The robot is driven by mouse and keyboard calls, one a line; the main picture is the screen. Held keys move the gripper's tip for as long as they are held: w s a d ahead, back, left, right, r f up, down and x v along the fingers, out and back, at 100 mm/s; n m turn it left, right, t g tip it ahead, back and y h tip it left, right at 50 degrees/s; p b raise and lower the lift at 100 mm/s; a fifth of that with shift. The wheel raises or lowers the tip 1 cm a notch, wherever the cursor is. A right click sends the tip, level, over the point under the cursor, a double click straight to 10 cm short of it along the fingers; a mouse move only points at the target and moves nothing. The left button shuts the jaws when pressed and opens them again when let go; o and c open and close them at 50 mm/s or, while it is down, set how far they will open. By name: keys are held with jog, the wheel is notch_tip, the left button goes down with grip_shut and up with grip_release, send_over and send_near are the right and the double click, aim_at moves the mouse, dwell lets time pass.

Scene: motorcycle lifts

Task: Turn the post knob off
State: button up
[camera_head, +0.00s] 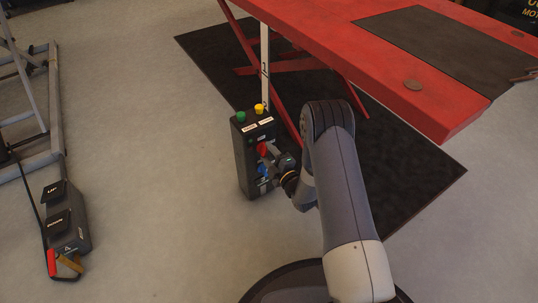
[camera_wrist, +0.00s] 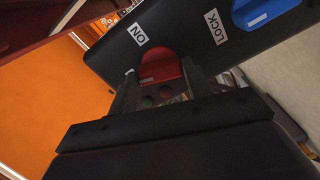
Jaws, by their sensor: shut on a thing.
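The red post knob (camera_head: 263,148) is on the front face of the black control post (camera_head: 243,164). My gripper (camera_head: 271,157) reaches it from the right and is shut on it. In the wrist view the red knob (camera_wrist: 161,67) sits between the two fingers of my gripper (camera_wrist: 162,82), which hide part of it. A white ON label (camera_wrist: 137,34) is beside the knob on the black face. The knob's exact turn angle is hard to tell.
A blue knob (camera_wrist: 262,11) by a LOCK label (camera_wrist: 216,27) is close to my gripper. Green (camera_head: 241,116) and yellow (camera_head: 259,108) buttons top the post. The red lift (camera_head: 440,110) stands behind and right. A black pedal box (camera_head: 68,222) lies left; floor between is clear.

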jog(key=shift+n, duration=1.7)
jog(key=o, duration=1)
jog(key=shift+s, duration=0.1)
jog(key=p+v, duration=0.3)
jog(key=v, duration=0.7)
jog(key=shift+s+d, duration=0.2)
jog(key=shift+s, duration=0.05)
